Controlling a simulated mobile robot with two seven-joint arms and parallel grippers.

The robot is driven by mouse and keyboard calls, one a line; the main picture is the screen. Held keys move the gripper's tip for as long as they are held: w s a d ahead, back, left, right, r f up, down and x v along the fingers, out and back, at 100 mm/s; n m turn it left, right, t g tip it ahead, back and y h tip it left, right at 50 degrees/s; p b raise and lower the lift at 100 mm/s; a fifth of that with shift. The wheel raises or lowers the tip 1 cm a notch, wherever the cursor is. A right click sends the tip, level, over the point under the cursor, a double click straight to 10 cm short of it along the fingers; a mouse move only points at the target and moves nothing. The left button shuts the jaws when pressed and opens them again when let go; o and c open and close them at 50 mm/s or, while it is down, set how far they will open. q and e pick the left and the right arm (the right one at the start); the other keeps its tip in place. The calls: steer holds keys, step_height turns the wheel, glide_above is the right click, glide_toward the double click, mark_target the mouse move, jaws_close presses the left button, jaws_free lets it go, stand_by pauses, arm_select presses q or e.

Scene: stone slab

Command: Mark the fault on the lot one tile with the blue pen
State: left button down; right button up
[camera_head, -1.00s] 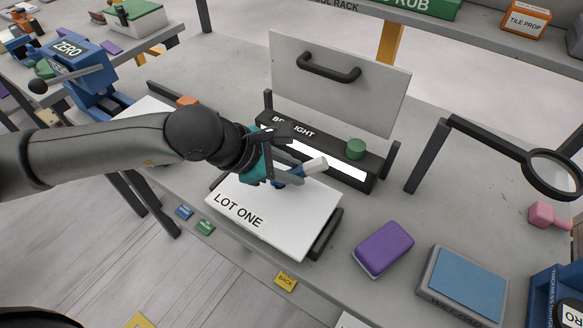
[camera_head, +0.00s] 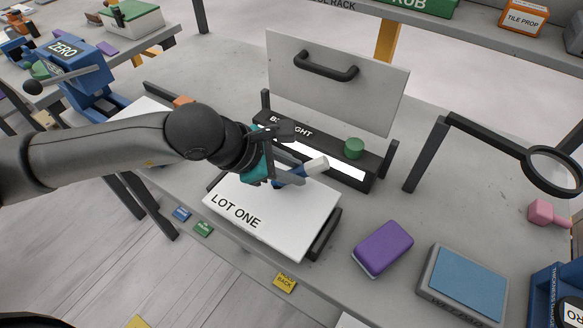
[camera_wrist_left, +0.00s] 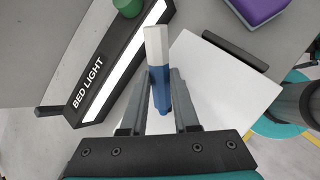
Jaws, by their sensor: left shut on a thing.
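The lot one tile (camera_head: 270,216) is a white slab lettered LOT ONE, lying on a dark holder on the bench. It also shows in the left wrist view (camera_wrist_left: 215,75). My left gripper (camera_head: 284,178) is over the tile's back edge, shut on the blue pen (camera_head: 294,174). The pen has a blue body and a white end, and it also shows in the left wrist view (camera_wrist_left: 158,75). The pen's tip is hidden, so I cannot tell whether it touches the tile. I see no fault mark on the visible part of the tile. My right gripper is not in view.
The bed light (camera_head: 355,173) stands behind the tile with a green knob (camera_head: 354,147) and an upright grey panel (camera_head: 340,85). A purple block (camera_head: 383,248), a blue-topped pad (camera_head: 463,284) and a magnifier (camera_head: 553,169) are at right.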

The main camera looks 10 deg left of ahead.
mark_target(308, 171)
arm_select(q)
steer(key=shift+w+d+b, duration=0.15)
steer(key=shift+d+b, duration=0.6)
steer(key=shift+b, duration=0.15)
steer(key=shift+w+d+b, duration=0.1)
steer(key=shift+d+b, duration=0.65)
steer(key=shift+b, duration=0.15)
stand_by(1.9)
stand_by(0.3)
steer(key=shift+r+p, duration=1.9)
steer(key=shift+r, duration=1.65)
steer(key=shift+w+a+r, duration=0.1)
steer(key=shift+w+a, duration=0.05)
steer(key=shift+w, duration=0.1)
steer(key=w+a+r+n+t+y, duration=0.2)
steer(key=w+a+r+n+y, duration=0.3)
steer(key=a+r+n, duration=0.4)
step_height(308, 171, up, 4)
steer(key=shift+w+a+f+t+y, duration=0.2)
steer(key=shift+w+a+t+y, duration=0.1)
steer(key=shift+w+a+y, duration=0.15)
